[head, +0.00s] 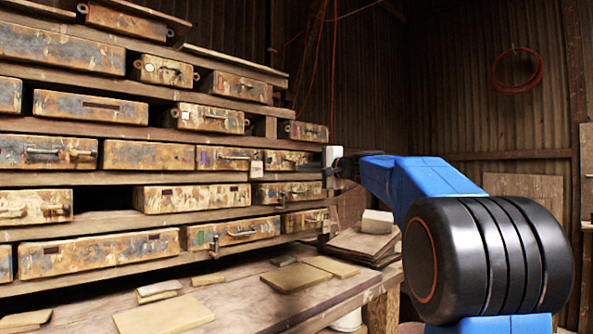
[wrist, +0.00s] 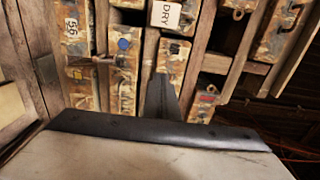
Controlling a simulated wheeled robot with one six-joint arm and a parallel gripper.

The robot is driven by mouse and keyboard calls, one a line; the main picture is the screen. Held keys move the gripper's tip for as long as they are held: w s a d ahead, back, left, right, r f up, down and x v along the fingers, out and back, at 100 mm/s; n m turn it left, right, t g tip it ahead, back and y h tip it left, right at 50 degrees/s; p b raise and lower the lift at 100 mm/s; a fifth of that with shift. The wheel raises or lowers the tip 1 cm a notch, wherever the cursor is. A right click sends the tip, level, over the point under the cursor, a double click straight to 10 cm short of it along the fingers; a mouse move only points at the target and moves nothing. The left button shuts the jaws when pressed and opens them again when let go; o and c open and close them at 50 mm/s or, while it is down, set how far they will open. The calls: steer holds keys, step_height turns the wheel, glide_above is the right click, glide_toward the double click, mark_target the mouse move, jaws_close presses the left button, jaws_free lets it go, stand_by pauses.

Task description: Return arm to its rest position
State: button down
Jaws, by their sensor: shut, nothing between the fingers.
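My arm reaches in from the right of the head view, with its blue links level and turned toward the rack. My gripper (head: 330,170) is small and dark there, close to the right end of the rack; I cannot tell whether it touches anything. In the wrist view my gripper (wrist: 163,82) shows as a single dark shape with its fingers together and nothing held. It points at the rack's worn metal boxes, and its tip overlaps one of them in the picture.
A wooden rack (head: 115,131) of paint-stained metal boxes fills the left. Below it, a bench (head: 250,312) carries several flat tiles (head: 163,315). Stacked boards (head: 362,243) with a pale block (head: 377,221) stand near my arm. An orange coil (head: 517,88) hangs on the back wall.

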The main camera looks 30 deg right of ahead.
steer(key=s+a+f+n+g, duration=0.4)
steer(key=s+a+f, duration=0.65)
steer(key=f, duration=0.25)
steer(key=s+a+f+n+g, duration=0.4)
steer(key=s+a+f, duration=0.6)
steer(key=s+f, duration=0.25)
steer(key=s+d+f+n+g+h, duration=0.1)
steer(key=s+f+n+g+h, duration=0.3)
steer(key=s+f, duration=2)
steer(key=f+n, duration=0.1)
steer(key=n, duration=0.2)
steer(key=shift+s+f+g+h, duration=0.15)
steer(key=shift+s+g+h, duration=0.15)
